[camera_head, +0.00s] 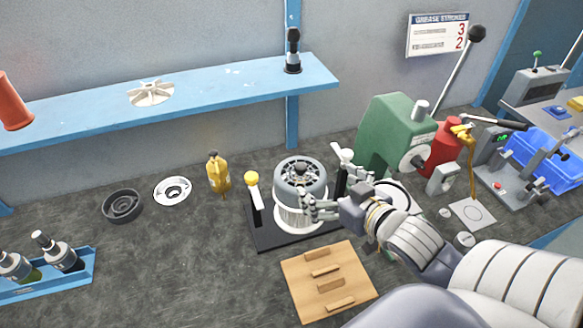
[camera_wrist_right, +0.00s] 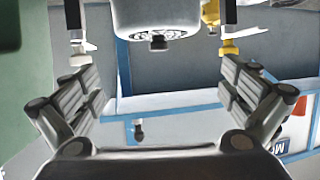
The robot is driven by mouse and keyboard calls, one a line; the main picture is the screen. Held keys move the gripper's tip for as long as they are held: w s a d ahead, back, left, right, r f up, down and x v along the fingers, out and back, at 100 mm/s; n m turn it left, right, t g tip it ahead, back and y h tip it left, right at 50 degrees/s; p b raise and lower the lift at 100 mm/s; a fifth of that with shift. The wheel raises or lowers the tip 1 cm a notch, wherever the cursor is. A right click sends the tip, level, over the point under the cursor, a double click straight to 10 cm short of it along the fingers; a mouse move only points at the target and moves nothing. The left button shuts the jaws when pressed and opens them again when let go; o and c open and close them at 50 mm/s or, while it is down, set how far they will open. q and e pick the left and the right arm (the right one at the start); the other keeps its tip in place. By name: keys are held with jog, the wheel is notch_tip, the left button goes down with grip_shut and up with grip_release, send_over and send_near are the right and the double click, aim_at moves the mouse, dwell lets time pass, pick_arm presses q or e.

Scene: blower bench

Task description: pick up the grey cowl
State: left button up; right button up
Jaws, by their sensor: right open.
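The grey cowl (camera_head: 300,172) is a round cap with a slotted, vented top. It sits upright on a white ribbed body (camera_head: 300,217) in a black fixture (camera_head: 262,238) on the bench. My right gripper (camera_head: 325,183) is open at the cowl's right side, with its fingers pointing towards it. In the right wrist view the cowl (camera_wrist_right: 157,14) shows at the top, partly cut off by the frame, between the lines of the two spread fingers (camera_wrist_right: 158,78). I cannot tell whether a finger touches it. My left gripper is not in view.
A yellow-knobbed clamp (camera_head: 252,180) and a white-knobbed clamp (camera_head: 344,157) flank the cowl. A green press (camera_head: 390,130) stands behind my right gripper. A wooden block board (camera_head: 325,283) lies in front.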

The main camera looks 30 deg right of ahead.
aim_at(303, 169)
jog(key=b+x, duration=0.3)
jog(key=x, duration=0.2)
jog(key=shift+w+d, duration=0.1)
jog(key=shift+w, duration=0.25)
jog(key=x, duration=0.3)
jog(key=shift+w+d+f, duration=0.1)
jog(key=shift+w+f, duration=0.1)
jog(key=shift+w, duration=0.1)
jog(key=shift+w+f+p, duration=0.1)
jog(key=shift+w+p, duration=0.1)
jog(key=shift+p, duration=0.1)
jog(key=c, duration=1)
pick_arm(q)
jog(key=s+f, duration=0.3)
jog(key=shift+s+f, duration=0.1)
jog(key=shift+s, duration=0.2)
pick_arm(e)
jog(key=shift+s, duration=0.1)
grip_shut()
